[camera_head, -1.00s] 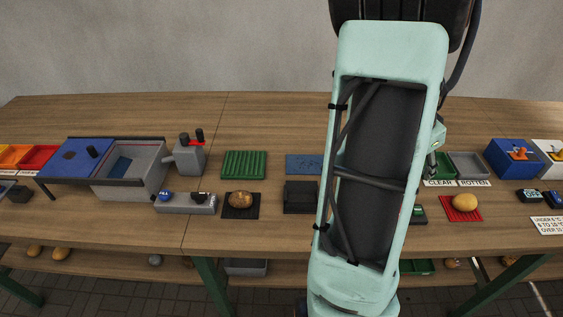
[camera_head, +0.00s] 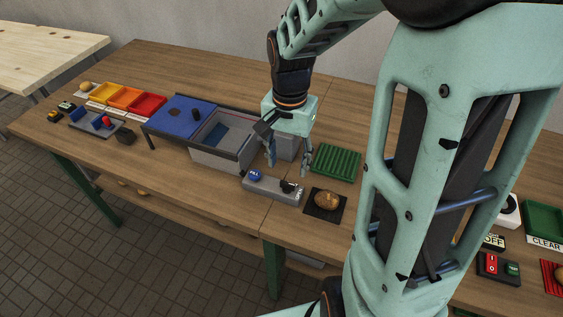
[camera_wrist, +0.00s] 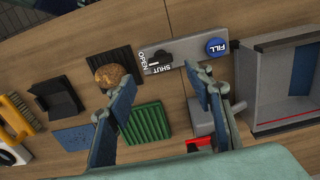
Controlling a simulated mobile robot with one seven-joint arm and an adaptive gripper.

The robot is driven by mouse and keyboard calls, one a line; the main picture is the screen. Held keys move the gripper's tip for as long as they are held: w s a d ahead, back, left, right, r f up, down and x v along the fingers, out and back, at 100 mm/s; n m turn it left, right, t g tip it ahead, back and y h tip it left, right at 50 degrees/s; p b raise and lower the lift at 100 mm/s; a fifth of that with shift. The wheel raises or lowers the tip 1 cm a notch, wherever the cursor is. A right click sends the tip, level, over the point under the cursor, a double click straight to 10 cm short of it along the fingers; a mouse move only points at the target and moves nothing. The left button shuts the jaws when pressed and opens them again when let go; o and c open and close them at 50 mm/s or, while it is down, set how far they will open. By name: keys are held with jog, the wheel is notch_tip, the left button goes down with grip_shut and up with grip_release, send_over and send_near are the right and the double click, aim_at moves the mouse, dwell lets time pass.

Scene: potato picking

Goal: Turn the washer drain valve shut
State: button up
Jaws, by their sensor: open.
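The drain valve is a black knob (camera_head: 288,187) on the right end of a grey control panel (camera_head: 262,186), at the front of the washer. In the wrist view the knob (camera_wrist: 160,57) sits between the fingers, beyond their tips, near the labels OPEN and SHUT. I cannot tell for sure which label it points to. A blue FILL button (camera_wrist: 217,47) is on the same panel. The grey washer tank (camera_head: 205,157) stands to the left. My gripper (camera_head: 288,170) is open and empty, pointing down above the panel, apart from the knob. The wrist view shows both fingers (camera_wrist: 158,80) spread.
A potato (camera_head: 327,200) lies on a black pad right of the panel. A green ribbed tray (camera_head: 336,164) is behind it. A grey part with a red piece (camera_wrist: 200,143) is close to the right finger. Wood is bare in front of the tank.

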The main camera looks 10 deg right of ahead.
aim_at(288, 183)
notch_tip(288, 183, down, 8)
jog(key=shift+r, duration=0.25)
jog(key=shift+c, duration=0.7)
jog(key=shift+w, duration=0.1)
jog(key=c, duration=1)
